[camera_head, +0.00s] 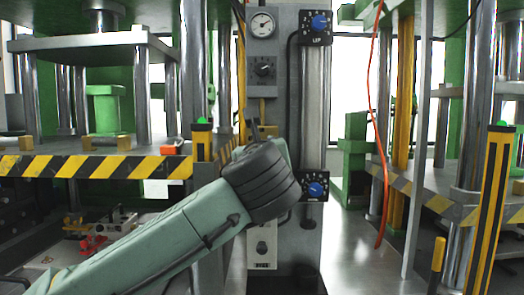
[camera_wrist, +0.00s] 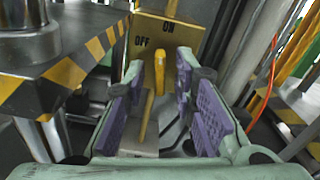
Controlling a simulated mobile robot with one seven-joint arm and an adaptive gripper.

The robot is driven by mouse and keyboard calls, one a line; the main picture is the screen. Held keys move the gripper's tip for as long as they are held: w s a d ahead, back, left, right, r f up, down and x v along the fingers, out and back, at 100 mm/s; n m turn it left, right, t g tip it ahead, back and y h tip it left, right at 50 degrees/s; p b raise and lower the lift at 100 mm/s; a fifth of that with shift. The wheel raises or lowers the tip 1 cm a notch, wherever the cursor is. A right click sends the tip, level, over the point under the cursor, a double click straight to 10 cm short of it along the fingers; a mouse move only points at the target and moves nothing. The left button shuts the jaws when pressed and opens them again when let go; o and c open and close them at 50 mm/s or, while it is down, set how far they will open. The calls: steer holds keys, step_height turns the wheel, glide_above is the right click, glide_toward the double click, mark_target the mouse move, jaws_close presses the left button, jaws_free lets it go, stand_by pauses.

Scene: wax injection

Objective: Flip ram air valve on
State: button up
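The ram air valve shows in the wrist view as a yellow box (camera_wrist: 189,38) with the words ON and OFF on its face. A yellow lever (camera_wrist: 159,72) stands out in front of it. My gripper (camera_wrist: 160,78) has its two purple-padded fingers spread apart, one on each side of the lever. I see no clear contact between pads and lever. A thin yellow strip shows below the lever, and I cannot tell if it is part of it. In the head view, my arm hides most of the gripper and the lever area.
A grey control column (camera_head: 285,85) carries a gauge (camera_head: 262,25) and blue knobs (camera_head: 316,189). A press table with a striped edge (camera_head: 95,167) stands at left, another (camera_head: 425,195) at right. An orange cable (camera_head: 372,100) hangs right of the column.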

jaws_close()
steer(key=m+p, duration=0.2)
steer(key=shift+m, duration=0.3)
stand_by(0.3)
steer(key=shift+o, duration=0.8)
jaws_free()
